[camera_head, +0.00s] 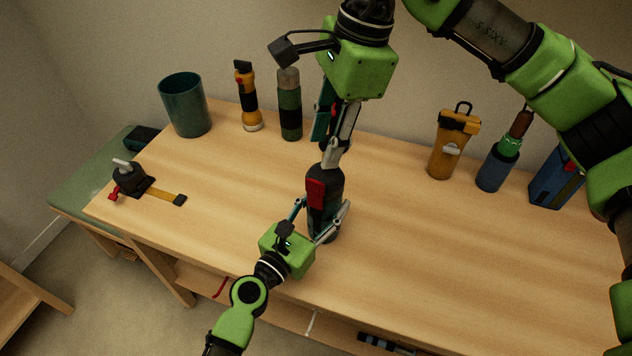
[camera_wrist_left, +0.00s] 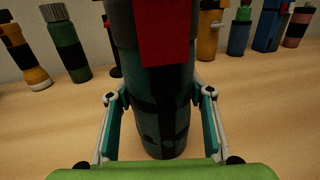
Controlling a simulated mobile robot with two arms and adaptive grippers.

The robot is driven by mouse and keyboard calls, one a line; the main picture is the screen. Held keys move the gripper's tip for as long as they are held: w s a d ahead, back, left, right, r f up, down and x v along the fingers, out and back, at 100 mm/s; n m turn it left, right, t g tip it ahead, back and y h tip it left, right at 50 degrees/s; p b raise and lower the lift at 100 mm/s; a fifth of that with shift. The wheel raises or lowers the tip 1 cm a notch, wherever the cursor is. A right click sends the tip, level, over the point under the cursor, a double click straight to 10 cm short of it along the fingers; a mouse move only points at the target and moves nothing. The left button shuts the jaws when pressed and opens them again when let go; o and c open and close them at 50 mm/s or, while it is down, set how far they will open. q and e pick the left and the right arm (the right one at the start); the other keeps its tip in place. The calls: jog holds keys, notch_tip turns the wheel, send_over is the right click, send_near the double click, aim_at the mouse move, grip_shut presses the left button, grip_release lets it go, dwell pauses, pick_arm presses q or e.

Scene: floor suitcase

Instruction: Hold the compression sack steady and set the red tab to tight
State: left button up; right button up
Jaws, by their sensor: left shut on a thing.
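The compression sack (camera_head: 325,228) is a dark green and black cylinder standing upright on the table, with a red tab (camera_head: 316,193) on its upper front. In the left wrist view the sack (camera_wrist_left: 160,130) fills the middle and the red tab (camera_wrist_left: 164,35) hangs down its near side. My left gripper (camera_head: 323,222) is shut around the lower part of the sack, one finger on each side. My right gripper (camera_head: 333,158) points down from above, with its fingertips just over the top of the sack. Whether its fingers are closed or touch the sack is unclear.
Along the back stand a teal cup (camera_head: 186,106), an orange flashlight (camera_head: 246,98), a green bottle (camera_head: 289,105), an orange canister (camera_head: 452,145), a blue holder (camera_head: 496,170) and a blue box (camera_head: 556,180). A strapped black tool (camera_head: 130,180) lies at left. The table's right front is clear.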

aim_at(315, 180)
jog(key=f+n, duration=0.3)
jog(key=a+f+n+h, duration=0.1)
jog(key=f+n, duration=0.2)
jog(key=f, duration=0.1)
jog(key=f+n+h, duration=0.1)
jog(key=f+n, duration=0.2)
jog(key=shift+w+a+f, duration=0.25)
jog(key=shift+a+f, duration=0.05)
jog(key=shift+a, duration=0.1)
grip_shut()
